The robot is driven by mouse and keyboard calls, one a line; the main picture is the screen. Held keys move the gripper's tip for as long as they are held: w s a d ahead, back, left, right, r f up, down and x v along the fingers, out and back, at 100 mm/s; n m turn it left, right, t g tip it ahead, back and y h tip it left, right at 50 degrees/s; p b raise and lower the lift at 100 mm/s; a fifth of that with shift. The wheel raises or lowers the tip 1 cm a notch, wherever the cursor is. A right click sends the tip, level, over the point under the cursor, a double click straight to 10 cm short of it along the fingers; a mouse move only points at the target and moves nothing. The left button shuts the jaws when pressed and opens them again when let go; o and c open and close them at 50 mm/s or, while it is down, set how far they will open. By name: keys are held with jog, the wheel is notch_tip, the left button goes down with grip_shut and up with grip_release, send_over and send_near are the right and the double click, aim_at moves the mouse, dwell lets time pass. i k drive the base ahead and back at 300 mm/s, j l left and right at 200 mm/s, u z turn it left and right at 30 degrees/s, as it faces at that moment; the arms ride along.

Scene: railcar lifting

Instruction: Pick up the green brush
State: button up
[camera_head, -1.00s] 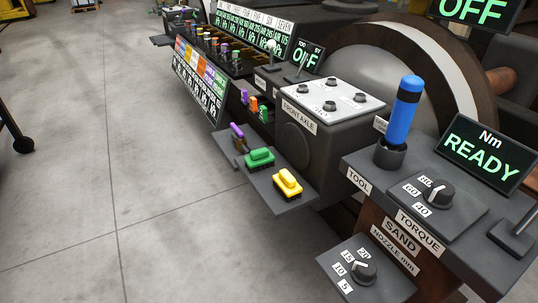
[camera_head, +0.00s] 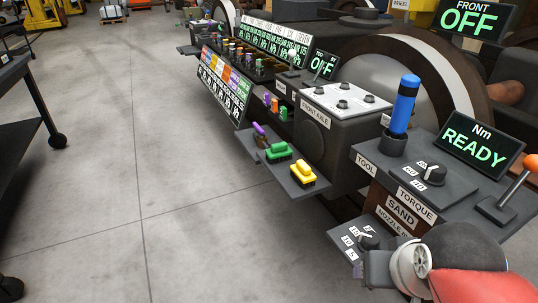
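The green brush (camera_head: 278,151) lies on a small dark shelf (camera_head: 305,187) that juts out below the front axle box, near the middle of the head view. It sits between a yellow brush (camera_head: 302,173) on its right and a purple-topped item on its left. My arm enters at the bottom right, with a red link and a grey joint. The dark end piece, my gripper (camera_head: 366,269), is at the lower right, well apart from the green brush and nearer to the camera. Its fingers are not clear enough to show whether it is open.
A purple-topped item (camera_head: 260,134) stands at the shelf's left end. A blue-handled tool (camera_head: 404,105) stands upright in a holder on the right console. The torque panel (camera_head: 434,187) and nozzle dial panel (camera_head: 362,241) are close to my arm. Open concrete floor (camera_head: 180,220) lies left of the shelf.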

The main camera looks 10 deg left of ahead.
aim_at(280, 152)
jog(key=i+j+u, duration=0.15)
jog(key=i+u, duration=0.35)
jog(key=i+l+u, duration=0.15)
jog(key=i+u, duration=0.35)
jog(key=i, duration=0.1)
